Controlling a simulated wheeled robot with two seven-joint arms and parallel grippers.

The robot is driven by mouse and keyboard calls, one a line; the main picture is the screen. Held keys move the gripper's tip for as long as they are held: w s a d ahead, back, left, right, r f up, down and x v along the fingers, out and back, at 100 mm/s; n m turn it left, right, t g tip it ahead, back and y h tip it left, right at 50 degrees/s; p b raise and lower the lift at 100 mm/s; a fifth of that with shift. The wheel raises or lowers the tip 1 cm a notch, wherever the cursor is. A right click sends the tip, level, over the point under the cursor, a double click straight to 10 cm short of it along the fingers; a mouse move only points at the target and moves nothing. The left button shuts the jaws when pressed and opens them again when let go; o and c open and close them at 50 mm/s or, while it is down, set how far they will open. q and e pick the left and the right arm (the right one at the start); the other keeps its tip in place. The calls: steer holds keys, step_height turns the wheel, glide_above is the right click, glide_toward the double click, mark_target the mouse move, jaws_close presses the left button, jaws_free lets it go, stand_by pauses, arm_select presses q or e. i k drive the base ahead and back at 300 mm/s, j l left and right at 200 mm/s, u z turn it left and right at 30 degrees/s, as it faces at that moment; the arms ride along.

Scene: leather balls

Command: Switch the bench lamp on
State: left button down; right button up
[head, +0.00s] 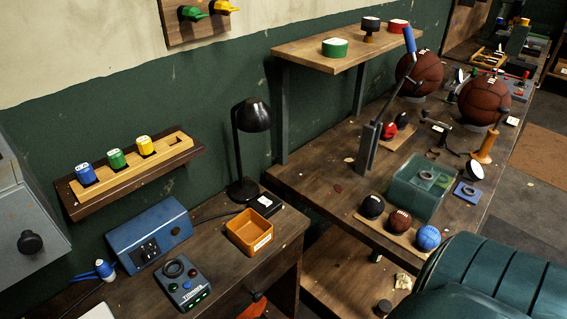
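The black bench lamp (239,150) stands upright at the back of the near wooden bench, against the green wall. Its dome shade (255,115) faces down and to the right. No glow shows under the shade, and the inside of the shade is hidden. A small black box (265,204) with a pale patch sits just right of the lamp's base. A dark cable runs along the bench near the base; I cannot tell where it ends. I cannot make out a lamp switch for certain. Neither of my grippers is in view.
An orange tray (249,233) sits in front of the lamp. Left of it are a blue box (149,234) and a grey control unit (183,283). A wall shelf (130,172) holds three coloured spools. A bench with balls stands right; a green ribbed object (500,280) fills the lower right.

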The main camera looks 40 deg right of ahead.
mark_target(263, 201)
steer(key=z, duration=1.1)
